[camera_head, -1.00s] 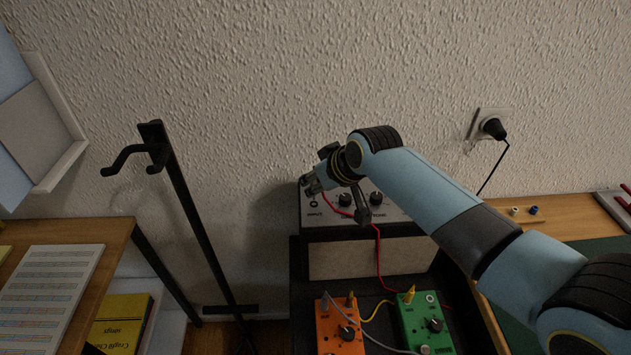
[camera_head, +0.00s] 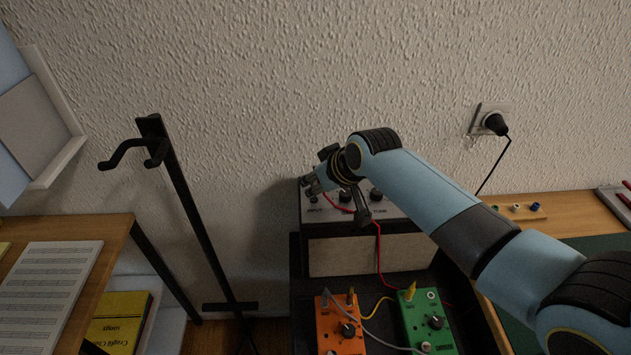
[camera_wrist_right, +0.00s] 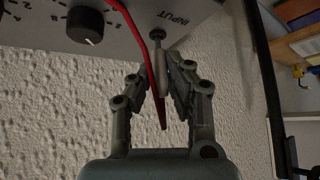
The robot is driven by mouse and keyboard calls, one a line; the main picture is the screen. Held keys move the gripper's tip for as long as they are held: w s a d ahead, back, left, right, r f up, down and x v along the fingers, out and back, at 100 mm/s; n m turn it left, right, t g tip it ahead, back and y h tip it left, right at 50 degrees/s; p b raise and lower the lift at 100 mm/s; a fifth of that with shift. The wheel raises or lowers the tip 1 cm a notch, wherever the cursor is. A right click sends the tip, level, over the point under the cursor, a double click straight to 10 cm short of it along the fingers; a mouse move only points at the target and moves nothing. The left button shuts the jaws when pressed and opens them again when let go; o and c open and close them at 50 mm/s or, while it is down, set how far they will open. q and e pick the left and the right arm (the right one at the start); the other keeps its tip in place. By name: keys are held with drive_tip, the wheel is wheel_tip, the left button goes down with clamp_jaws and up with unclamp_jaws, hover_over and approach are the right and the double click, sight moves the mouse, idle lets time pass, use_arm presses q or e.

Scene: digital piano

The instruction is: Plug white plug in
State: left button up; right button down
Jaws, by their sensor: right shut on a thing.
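The white plug (camera_wrist_right: 161,68) is between the fingers of my right gripper (camera_wrist_right: 164,78) in the right wrist view. Its front end meets the INPUT jack (camera_wrist_right: 157,34) on the amplifier's panel. I cannot tell how deep it sits. A red cable (camera_wrist_right: 152,72) runs close along the plug and partly crosses it. In the head view my right gripper (camera_head: 308,186) is at the upper left corner of the amplifier (camera_head: 370,257), shut, and the plug is too small there to make out. My left gripper is out of view.
An orange pedal (camera_head: 338,326) and a green pedal (camera_head: 424,318) with cables lie in front of the amplifier. A black stand (camera_head: 185,200) with hooks stands to the left. A wall outlet (camera_head: 476,124) holds a black plug. The red cable hangs down the amplifier's front.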

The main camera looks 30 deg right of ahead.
drive_tip(key=shift+f+b, duration=0.4)
drive_tip(key=shift+f, duration=0.35)
drive_tip(key=c, duration=1.2)
unclamp_jaws()
drive_tip(key=p+v, duration=0.5)
drive_tip(key=p, duration=0.1)
drive_tip(key=shift+r, duration=0.1)
